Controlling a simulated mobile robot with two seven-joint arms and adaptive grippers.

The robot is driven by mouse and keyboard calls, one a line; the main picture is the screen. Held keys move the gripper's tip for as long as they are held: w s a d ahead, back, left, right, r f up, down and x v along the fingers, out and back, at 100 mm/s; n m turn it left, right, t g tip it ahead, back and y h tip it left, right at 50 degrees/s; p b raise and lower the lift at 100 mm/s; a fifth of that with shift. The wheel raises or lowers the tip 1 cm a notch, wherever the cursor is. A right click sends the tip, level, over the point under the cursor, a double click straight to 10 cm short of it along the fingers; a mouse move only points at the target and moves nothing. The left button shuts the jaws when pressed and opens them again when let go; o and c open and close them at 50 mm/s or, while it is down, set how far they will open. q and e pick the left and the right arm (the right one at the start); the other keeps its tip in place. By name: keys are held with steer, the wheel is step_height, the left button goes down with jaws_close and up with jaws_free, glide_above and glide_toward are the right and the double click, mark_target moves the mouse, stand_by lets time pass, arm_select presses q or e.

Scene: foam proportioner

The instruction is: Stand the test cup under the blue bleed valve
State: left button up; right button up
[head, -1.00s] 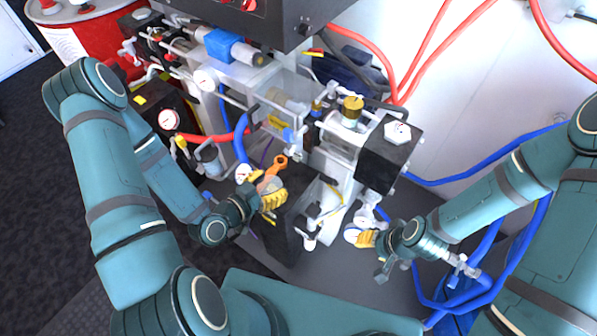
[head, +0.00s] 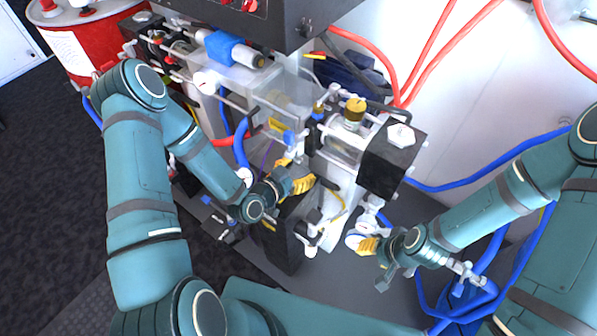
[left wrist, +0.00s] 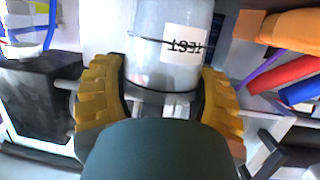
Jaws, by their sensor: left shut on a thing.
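The test cup (left wrist: 168,50) is a pale, clear vessel with a white label reading "TEST", which appears upside down in the left wrist view. My left gripper (left wrist: 160,95) is shut on it, with yellow pads on both sides. In the head view my left gripper (head: 300,185) is at the middle of the machine, and it largely hides the cup. A small blue part (head: 290,137), perhaps the bleed valve, shows just above the gripper; I cannot confirm which valve it is. My right gripper (head: 370,245) is low at the right beside a round white part; its grip is unclear.
A black block (head: 390,158) with a gauge stands right of the left gripper. A dark box-like part (head: 285,240) stands below it. Red and blue hoses run along the right. In the left wrist view, orange, red and blue bars (left wrist: 300,92) lie close on the right.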

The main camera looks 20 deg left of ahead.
arm_select(q)
steer(key=shift+r, duration=0.1)
steer(key=shift+f, duration=0.2)
steer(key=o, duration=1.1)
steer(key=shift+r, duration=0.1)
